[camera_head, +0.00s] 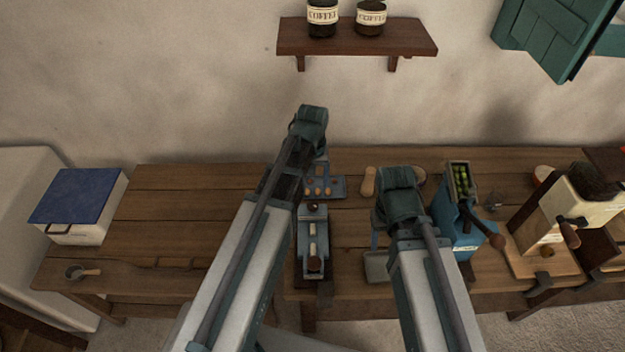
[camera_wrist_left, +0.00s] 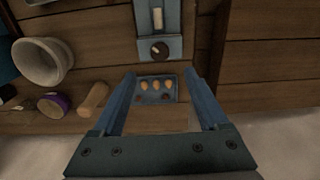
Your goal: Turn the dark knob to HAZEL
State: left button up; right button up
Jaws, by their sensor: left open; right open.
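A dark round knob (camera_wrist_left: 160,50) sits at one end of a blue-grey panel (camera_wrist_left: 175,46). In the head view the knob (camera_head: 313,208) is at the panel's far end, and a browner knob (camera_head: 315,264) is at its near end. No HAZEL lettering is readable. A small tray with brown nut-like pieces (camera_wrist_left: 155,86) lies beyond the knob. My left gripper (camera_wrist_left: 160,75) is open and empty; the tray and knob show between and just past its fingertips. My right gripper (camera_head: 384,238) is open, right of the panel, its fingers partly hidden by my arm.
A blue grinder with green pieces (camera_head: 460,225) and a cream grinder (camera_head: 560,215) stand at right. A blue-lidded box (camera_head: 80,205) is at far left. A shelf with jars (camera_head: 357,38) hangs above. The left tabletop is mostly clear.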

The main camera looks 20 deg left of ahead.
pick_arm(q)
notch_tip(320, 180, up, 3)
jog(key=shift+r+p, duration=0.15)
jog(key=shift+p, duration=0.9)
pick_arm(e)
notch_tip(320, 180, up, 3)
jog(key=shift+r, duration=0.15)
